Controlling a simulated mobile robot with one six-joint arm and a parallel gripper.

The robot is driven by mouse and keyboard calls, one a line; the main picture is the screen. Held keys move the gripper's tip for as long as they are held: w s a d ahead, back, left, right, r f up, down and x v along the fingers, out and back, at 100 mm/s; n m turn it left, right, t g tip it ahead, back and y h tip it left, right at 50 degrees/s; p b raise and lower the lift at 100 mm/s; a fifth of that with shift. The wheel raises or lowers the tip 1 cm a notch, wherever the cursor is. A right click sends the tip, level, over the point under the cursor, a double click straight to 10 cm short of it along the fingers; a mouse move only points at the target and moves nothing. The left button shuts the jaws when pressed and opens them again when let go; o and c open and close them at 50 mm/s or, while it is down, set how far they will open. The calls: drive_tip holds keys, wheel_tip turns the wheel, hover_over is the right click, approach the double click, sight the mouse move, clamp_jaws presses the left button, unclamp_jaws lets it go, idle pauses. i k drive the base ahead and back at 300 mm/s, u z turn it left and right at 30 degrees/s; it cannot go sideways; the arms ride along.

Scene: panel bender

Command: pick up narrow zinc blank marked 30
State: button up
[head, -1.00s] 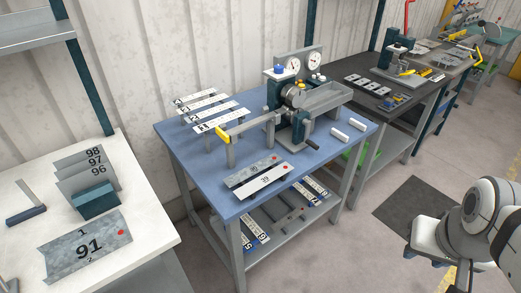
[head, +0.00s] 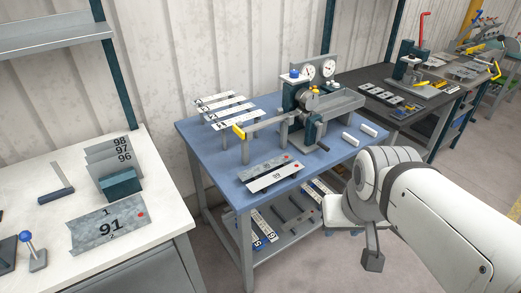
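Two narrow strips lie side by side near the front edge of the blue table (head: 240,196). The rear one is a grey zinc-like narrow blank (head: 264,168) with a red dot; its marking is too small to read. The front one is a paler narrow strip (head: 276,178), also with a small mark I cannot read. The two overlap or nearly touch. My gripper (head: 372,260) hangs in front of the blue table, right of the strips and apart from them. One dark finger shows; the rest is hidden or unclear. I see nothing held.
A bending machine (head: 305,115) with dials stands behind the strips. Numbered pale strips (head: 225,108) lie at the back left. Two white cylinders (head: 351,138) lie at the right. The white bench (head: 165,215) at left holds a grey sheet marked 91 (head: 95,240) and upright numbered plates (head: 105,160).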

sight(259, 168)
drive_tip(key=z, duration=0.05)
drive_tip(key=i, duration=1)
drive_tip(key=u, duration=0.05)
